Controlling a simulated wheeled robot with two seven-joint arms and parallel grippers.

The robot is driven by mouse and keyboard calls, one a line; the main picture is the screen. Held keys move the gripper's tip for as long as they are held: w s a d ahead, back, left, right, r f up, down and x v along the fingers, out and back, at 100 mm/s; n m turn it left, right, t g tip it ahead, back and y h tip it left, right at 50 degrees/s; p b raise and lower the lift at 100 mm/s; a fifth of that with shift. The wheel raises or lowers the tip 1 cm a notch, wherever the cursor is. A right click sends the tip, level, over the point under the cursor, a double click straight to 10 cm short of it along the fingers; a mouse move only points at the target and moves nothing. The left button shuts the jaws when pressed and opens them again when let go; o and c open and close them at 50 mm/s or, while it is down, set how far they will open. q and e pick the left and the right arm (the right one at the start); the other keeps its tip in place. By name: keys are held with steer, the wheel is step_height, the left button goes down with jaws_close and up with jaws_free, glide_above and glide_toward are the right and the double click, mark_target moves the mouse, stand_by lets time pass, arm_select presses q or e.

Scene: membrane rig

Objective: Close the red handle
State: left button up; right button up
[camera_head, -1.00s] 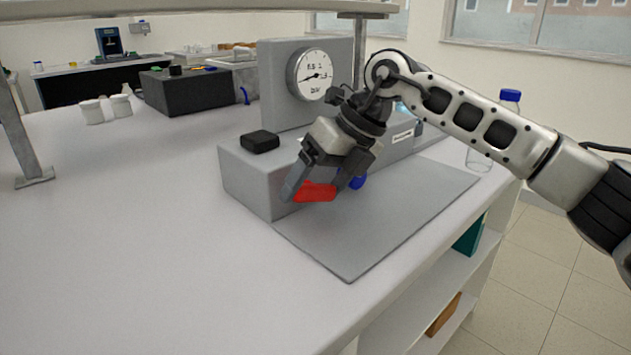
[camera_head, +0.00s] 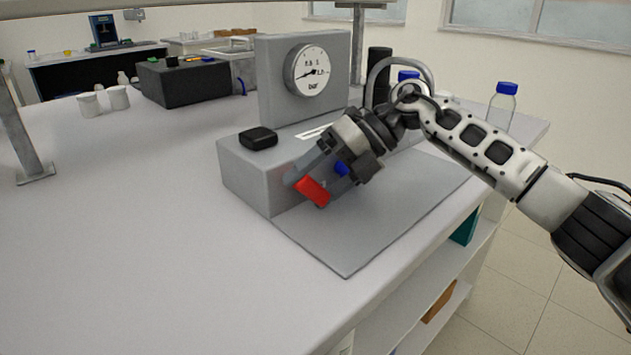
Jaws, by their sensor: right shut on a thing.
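The red handle (camera_head: 312,191) shows at the front of the grey rig box (camera_head: 243,181), slanting down to the right. My right gripper (camera_head: 311,187) reaches in from the right and is shut on the red handle, with its fingers on either side of it. A small blue part (camera_head: 341,168) shows between the fingers, behind the red handle. The handle's mounting on the box is hidden by the gripper. My left gripper is not in view.
A round pressure gauge (camera_head: 306,72) sits on the upright grey panel (camera_head: 277,104) above the box. A black knob (camera_head: 258,138) is on the box top. A grey mat (camera_head: 350,255) lies in front. A blue-capped bottle (camera_head: 501,106) stands at right.

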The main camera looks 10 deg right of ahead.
steer(key=o, duration=1)
steer(key=shift+s, duration=0.1)
steer(key=shift+d+f, duration=0.1)
steer(key=p+v, duration=0.4)
steer(key=v, duration=0.4)
steer(key=shift+r, duration=0.45)
